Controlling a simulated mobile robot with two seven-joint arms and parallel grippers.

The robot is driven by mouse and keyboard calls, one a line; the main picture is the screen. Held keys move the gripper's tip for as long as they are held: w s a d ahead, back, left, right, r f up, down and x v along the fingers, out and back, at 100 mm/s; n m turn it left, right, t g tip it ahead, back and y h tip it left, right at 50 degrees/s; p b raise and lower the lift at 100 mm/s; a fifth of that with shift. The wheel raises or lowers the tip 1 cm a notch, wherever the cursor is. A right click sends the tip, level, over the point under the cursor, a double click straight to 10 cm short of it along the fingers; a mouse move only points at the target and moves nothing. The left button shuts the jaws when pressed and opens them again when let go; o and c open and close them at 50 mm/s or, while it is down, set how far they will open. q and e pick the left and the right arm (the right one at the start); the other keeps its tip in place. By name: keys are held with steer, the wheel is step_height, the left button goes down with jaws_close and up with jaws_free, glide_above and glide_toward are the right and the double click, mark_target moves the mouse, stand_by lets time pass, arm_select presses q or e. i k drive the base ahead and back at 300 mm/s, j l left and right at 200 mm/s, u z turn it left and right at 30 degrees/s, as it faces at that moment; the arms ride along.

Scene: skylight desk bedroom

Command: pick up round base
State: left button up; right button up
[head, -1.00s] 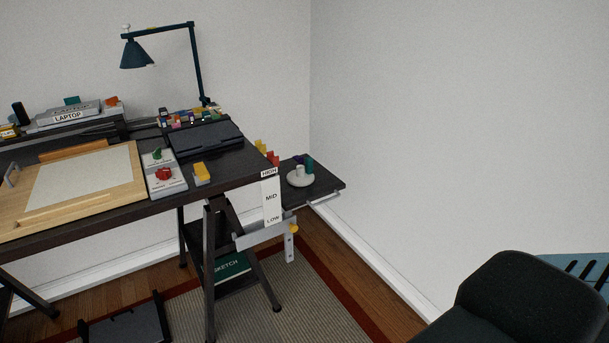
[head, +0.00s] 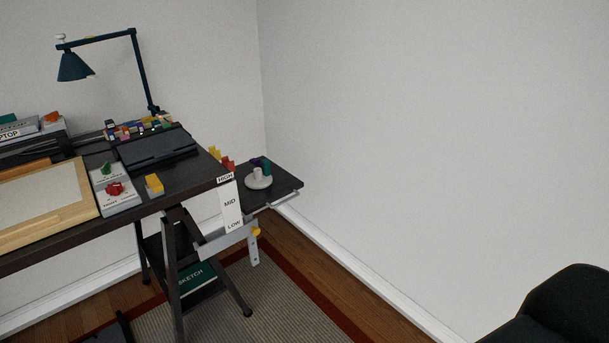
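The round base (head: 258,182) is a light grey disc with a short upright post on top. It sits on the small dark side shelf (head: 284,186) at the right end of the desk, close to the wall corner. A teal and a purple piece (head: 263,164) stand just behind it. Neither of my grippers is in the head view.
The dark desk (head: 150,206) carries a drawing board (head: 45,200), a control box with red and green knobs, a yellow block and a blue lamp (head: 140,70). A HIGH/MID/LOW plate (head: 230,204) hangs beside the shelf. A black chair (head: 570,305) is at lower right.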

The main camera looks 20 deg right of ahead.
mark_target(258, 179)
steer(key=i+z, duration=0.2)
steer(key=z, duration=0.15)
steer(key=i+j+z, duration=0.2)
steer(key=z, duration=0.15)
steer(key=i+j+z, duration=0.15)
steer(key=z, duration=0.2)
steer(key=i+j+z, duration=0.15)
steer(key=i+j, duration=0.15)
steer(key=i+j+z, duration=0.1)
steer(key=i+j, duration=0.15)
steer(key=j, duration=0.3)
